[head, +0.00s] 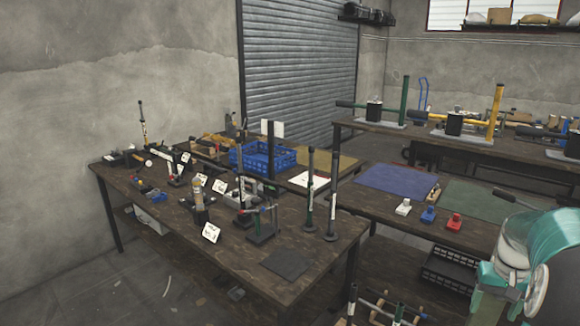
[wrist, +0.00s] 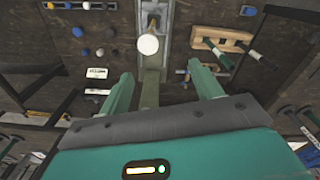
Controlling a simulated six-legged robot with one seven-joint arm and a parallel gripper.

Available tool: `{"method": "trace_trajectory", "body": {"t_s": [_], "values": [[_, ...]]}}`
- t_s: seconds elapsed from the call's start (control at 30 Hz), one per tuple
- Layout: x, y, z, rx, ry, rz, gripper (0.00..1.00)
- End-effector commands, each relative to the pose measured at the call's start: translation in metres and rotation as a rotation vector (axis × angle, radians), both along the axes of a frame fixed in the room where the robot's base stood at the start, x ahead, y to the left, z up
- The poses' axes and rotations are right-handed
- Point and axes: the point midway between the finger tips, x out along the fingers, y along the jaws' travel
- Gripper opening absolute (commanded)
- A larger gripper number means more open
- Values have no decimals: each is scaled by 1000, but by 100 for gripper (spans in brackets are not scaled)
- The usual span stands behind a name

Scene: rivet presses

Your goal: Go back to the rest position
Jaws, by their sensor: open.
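My gripper (wrist: 163,84) shows in the wrist view with its two teal fingers spread wide apart. It holds nothing that I can see. A round white knob (wrist: 148,44) on a grey metal channel (wrist: 152,12) lies beyond the fingertips. An olive-grey bar (wrist: 150,92) runs below the knob, in the gap between the fingers in the picture; I cannot tell its distance from them. In the head view a teal part of my arm (head: 530,250) is at the right edge, and the fingers are not clearly visible there.
In the wrist view a wooden clamp (wrist: 222,38) is right of the channel.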

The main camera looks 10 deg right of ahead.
Motion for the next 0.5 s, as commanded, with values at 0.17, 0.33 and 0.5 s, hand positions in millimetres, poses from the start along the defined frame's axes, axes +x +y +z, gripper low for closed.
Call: {"method": "trace_trajectory", "body": {"t_s": [0.17,0.33,0.5], "values": [[20,83,41,-63,-56,104,64],[20,165,69,-108,-126,203,64],[4,240,87,-138,-207,298,64]]}}
